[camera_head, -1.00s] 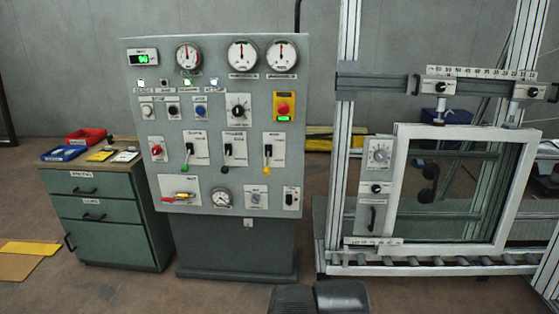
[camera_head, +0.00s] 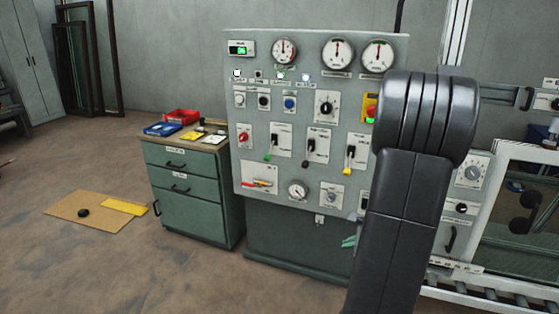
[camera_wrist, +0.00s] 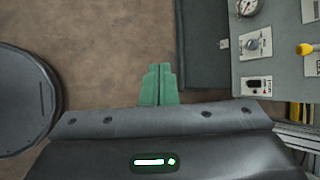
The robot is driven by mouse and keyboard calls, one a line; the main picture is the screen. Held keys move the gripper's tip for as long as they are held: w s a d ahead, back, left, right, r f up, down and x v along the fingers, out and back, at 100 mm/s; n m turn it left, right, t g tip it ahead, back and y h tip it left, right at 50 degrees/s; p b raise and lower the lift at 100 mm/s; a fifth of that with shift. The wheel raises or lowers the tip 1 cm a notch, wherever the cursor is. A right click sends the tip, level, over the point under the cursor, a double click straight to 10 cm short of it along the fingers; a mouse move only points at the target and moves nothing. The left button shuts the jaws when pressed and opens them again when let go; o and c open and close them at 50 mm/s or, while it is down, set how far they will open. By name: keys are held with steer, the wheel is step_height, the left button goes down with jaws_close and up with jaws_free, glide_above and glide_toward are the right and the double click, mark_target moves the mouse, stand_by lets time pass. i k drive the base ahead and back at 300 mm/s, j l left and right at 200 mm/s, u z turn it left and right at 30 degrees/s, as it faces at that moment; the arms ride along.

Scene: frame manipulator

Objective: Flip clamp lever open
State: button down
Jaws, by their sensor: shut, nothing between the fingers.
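The grey control panel (camera_head: 262,110) carries three levers in a row: one with a green tip (camera_head: 273,146), a black one (camera_head: 310,146) and one with a yellow tip (camera_head: 349,158). The labels are too small to read, so I cannot tell which is the clamp lever. The yellow-tipped lever also shows at the right edge of the wrist view (camera_wrist: 305,49). My gripper's green fingers (camera_wrist: 158,85) are shut and empty, over the floor and apart from the panel. In the head view, my gripper (camera_head: 349,241) is partly hidden by my arm, low before the panel.
A green drawer cabinet (camera_head: 190,190) with red and blue trays stands left of the panel. A cardboard sheet (camera_head: 88,215) lies on the floor. A white-framed window (camera_head: 500,200) in a metal rig stands at right. The floor at front left is clear.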

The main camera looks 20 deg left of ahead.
mark_target(267, 157)
steer(key=i+j, duration=1.55)
steer(key=k+j+u, duration=0.05)
steer(key=j, duration=0.05)
